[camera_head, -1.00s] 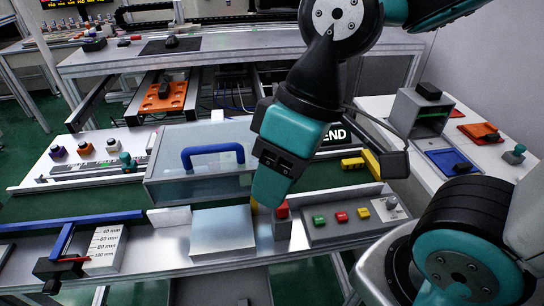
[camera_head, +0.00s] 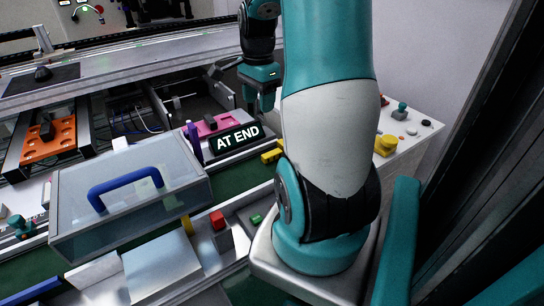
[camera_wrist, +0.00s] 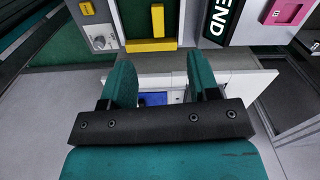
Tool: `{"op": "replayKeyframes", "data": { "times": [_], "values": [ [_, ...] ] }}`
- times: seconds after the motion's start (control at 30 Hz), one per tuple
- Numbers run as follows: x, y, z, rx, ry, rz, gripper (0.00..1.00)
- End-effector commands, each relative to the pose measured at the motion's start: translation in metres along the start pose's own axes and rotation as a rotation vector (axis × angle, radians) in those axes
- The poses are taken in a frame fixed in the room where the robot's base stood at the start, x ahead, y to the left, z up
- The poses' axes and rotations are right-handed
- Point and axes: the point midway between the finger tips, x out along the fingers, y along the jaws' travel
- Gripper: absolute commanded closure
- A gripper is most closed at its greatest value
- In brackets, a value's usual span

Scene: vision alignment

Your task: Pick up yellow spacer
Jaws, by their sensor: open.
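In the head view, a yellow piece (camera_head: 386,146) stands on the white side table, right of my arm. Another yellow block (camera_head: 272,155) is on the green belt near the AT END sign. In the wrist view, a yellow bar (camera_wrist: 152,45) and an upright yellow strip (camera_wrist: 158,20) lie beyond the fingers. I cannot tell which piece is the spacer. My gripper (camera_wrist: 162,82) is open, with no object held between the fingers; a blue patch (camera_wrist: 155,98) shows below them. In the head view my gripper (camera_head: 264,103) hangs beyond the yellow block, partly beside my arm.
The AT END sign (camera_head: 237,138) stands beside a pink part (camera_head: 212,124). A clear case with a blue handle (camera_head: 125,188) is at the left. The white side table (camera_head: 412,135) holds small parts. A red block (camera_head: 217,220) sits near the front.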

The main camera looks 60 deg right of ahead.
Motion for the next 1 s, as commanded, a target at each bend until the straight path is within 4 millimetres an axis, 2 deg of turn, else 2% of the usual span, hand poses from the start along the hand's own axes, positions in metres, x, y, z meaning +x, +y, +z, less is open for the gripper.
{"op": "replayKeyframes", "data": {
  "times": [0.03, 0.17, 0.6, 0.7, 0.87, 1.0],
  "values": [
    [0.003, 0.003, -0.013, 0.065, 0.006, 0.007, 0.45],
    [0.015, 0.007, -0.026, 0.138, 0.012, 0.017, 0.45],
    [0.108, 0.009, -0.027, 0.136, 0.011, 0.018, 0.45],
    [0.121, 0.009, -0.027, 0.135, 0.011, 0.016, 0.45],
    [0.13, 0.009, -0.027, 0.135, 0.012, 0.015, 0.45],
    [0.149, 0.009, -0.026, 0.134, 0.01, 0.018, 0.45]
  ]
}}
